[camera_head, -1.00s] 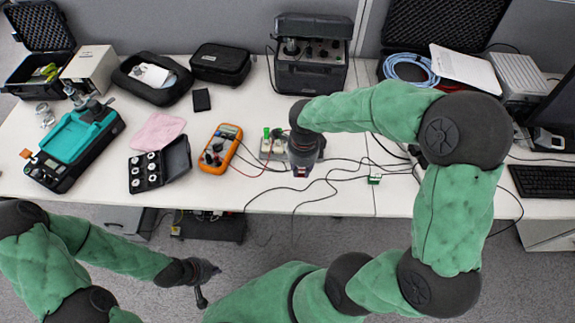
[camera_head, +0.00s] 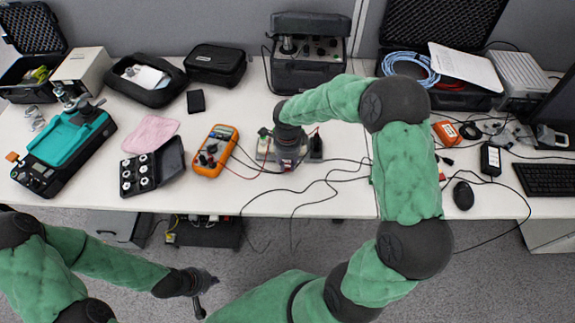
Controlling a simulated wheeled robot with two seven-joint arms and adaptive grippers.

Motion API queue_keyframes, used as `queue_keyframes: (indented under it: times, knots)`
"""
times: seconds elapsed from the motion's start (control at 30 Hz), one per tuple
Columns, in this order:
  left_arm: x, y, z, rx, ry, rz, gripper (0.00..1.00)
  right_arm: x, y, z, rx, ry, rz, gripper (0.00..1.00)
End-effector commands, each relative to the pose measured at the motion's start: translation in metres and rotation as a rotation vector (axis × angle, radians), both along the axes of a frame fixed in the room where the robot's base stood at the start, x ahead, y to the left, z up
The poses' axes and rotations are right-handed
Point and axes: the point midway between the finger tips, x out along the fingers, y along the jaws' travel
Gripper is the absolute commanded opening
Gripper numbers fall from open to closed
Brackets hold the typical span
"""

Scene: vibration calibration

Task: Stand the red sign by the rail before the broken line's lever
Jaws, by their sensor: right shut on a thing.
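I cannot make out the rail or a broken line's lever. My left gripper (camera_head: 205,291) is open and empty, low in front of the bench.
The orange multimeter (camera_head: 215,150), a black case of round weights (camera_head: 153,168) and a pink cloth (camera_head: 150,134) lie to the left. A black instrument case (camera_head: 308,65) stands behind. Thin cables (camera_head: 333,178) cross the bench front. A mouse (camera_head: 463,195) lies right.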

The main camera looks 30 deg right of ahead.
Motion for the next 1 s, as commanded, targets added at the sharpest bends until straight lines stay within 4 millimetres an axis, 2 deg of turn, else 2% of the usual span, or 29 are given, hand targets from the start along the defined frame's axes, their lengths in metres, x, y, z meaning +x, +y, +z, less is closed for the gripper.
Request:
queue_keyframes:
  times: [0.07, 0.43, 0.47, 0.5, 0.53, 1.0]
  knots:
    - [0.0000, -0.0001, -0.0035, 0.000, 0.000, 0.000, 0.00, 0.0002, -0.0005, -0.0072, -0.001, -0.001, 0.000, 0.00]
    - [0.0000, -0.0001, -0.0067, 0.000, 0.000, 0.000, 0.00, 0.0004, -0.0004, -0.0101, -0.001, -0.002, 0.000, 0.00]
    - [0.0000, 0.0000, -0.0062, 0.000, 0.000, 0.000, 0.00, 0.0003, -0.0003, -0.0097, -0.001, -0.002, 0.000, 0.29]
    - [-0.0001, 0.0000, -0.0056, 0.000, 0.000, 0.000, 0.00, 0.0003, -0.0003, -0.0091, -0.001, -0.002, 0.000, 0.40]
    - [-0.0001, -0.0001, -0.0055, 0.000, 0.000, 0.000, 0.00, 0.0003, -0.0003, -0.0090, -0.001, -0.002, 0.000, 0.47]
    - [0.0000, -0.0001, 0.0001, 0.000, 0.000, 0.000, 0.00, 0.0009, -0.0006, -0.0025, -0.001, -0.004, 0.000, 0.47]
